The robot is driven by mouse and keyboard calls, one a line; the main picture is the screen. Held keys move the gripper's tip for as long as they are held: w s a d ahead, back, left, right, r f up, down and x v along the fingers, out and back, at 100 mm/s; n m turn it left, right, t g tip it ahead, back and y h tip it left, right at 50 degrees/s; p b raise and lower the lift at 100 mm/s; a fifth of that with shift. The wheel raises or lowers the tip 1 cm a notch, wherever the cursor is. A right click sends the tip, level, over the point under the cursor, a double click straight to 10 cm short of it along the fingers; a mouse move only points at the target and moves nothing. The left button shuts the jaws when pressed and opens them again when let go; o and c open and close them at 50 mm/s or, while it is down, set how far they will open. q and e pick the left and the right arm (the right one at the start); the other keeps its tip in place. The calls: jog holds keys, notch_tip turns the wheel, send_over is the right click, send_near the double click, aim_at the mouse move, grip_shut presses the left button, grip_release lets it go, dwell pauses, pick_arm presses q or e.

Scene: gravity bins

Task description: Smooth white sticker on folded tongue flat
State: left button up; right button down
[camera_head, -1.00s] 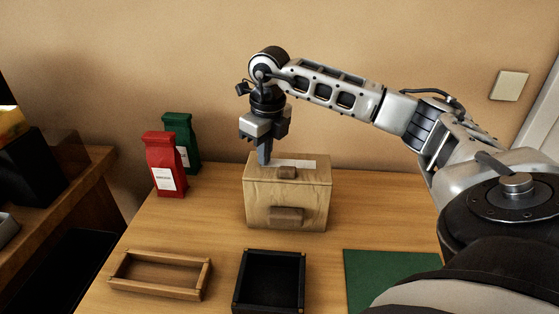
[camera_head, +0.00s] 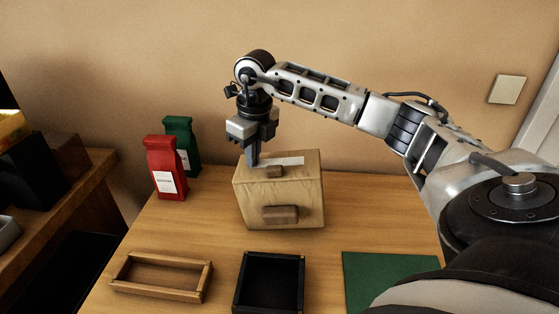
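A pale wooden gravity bin (camera_head: 250,202) stands on the table with a brown block on its front and a small brown tongue (camera_head: 275,172) folded on its top. A white sticker (camera_head: 286,161) lies on the top, by the tongue; I cannot tell if it lies fully flat. My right gripper (camera_head: 252,160) points down at the top's left part, at the sticker's left end. Its fingers look close together, with nothing visible between them. Whether they touch the top is unclear. My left gripper is out of view.
A red bag (camera_head: 165,165) and a green bag (camera_head: 181,138) stand at the back left. A wooden frame tray (camera_head: 160,290), a black tray (camera_head: 243,290) and a green mat (camera_head: 385,275) lie along the front. The table right of the bin is clear.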

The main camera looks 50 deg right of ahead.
jog(key=shift+s+a+f, duration=0.15)
jog(key=shift+a+f, duration=0.05)
jog(key=shift+f, duration=0.15)
dwell(0.3)
